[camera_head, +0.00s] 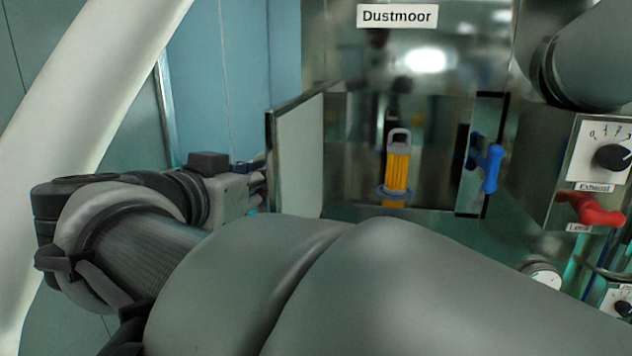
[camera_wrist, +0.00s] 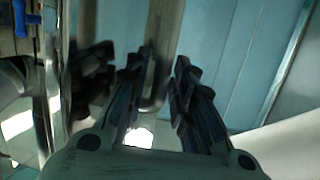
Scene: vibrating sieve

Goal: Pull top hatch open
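The top hatch (camera_head: 297,155) is a pale panel with a metal rim. It stands swung out at the left side of the opening in the metal machine labelled Dustmoor. My gripper (camera_head: 260,185) is at the left, on the outer side of this panel, its tips close to the panel's outer edge. In the wrist view my gripper's two dark fingers (camera_wrist: 162,85) are apart with nothing visibly held. A shiny surface just left of them mirrors the fingers. Whether a finger touches the hatch I cannot tell. A blue handle (camera_head: 490,165) is at the opening's right side.
A yellow part with a grey loop (camera_head: 397,170) is inside the opening. A red handle (camera_head: 590,208) and a dial (camera_head: 612,157) are at the right. Blue wall panels (camera_head: 230,75) stand behind my gripper. My arm hides the lower machine.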

